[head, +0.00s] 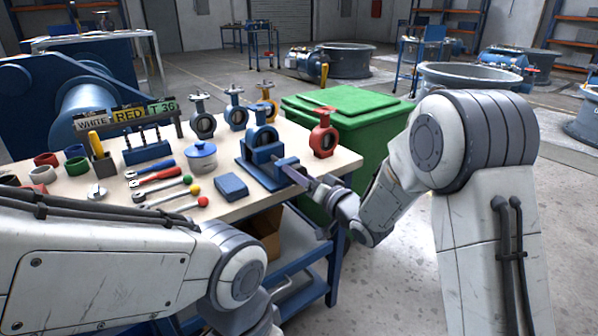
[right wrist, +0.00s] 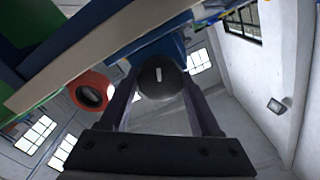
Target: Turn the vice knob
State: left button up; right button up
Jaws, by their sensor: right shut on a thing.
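A blue vice (head: 258,168) sits at the right front edge of the workbench and holds a blue butterfly valve (head: 262,137) upright. My right gripper (head: 292,173) reaches in from the right to the vice's front end. In the right wrist view, the dark round vice knob (right wrist: 158,76) with a small white mark sits between the two fingers of the right gripper (right wrist: 160,88). The fingers are shut on the knob. In the head view the knob is hard to make out behind the fingers. My left arm crosses the lower left, and its gripper is out of view.
A red valve (head: 323,137) stands right of the vice on the bench (head: 225,208). A blue box (head: 231,187) lies left of the vice, near several hand tools. A green bin (head: 362,125) stands behind the bench. Open floor lies to the right.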

jog(key=shift+s+a+f, duration=0.1)
jog(key=shift+s+f, duration=0.05)
jog(key=shift+f, duration=0.1)
jog(key=o, duration=1.4)
jog(key=shift+r, duration=0.1)
jog(key=v, duration=1)
jog(key=shift+s+d+p, duration=0.15)
jog(key=shift+d+p, duration=0.05)
jog(key=shift+p, duration=0.2)
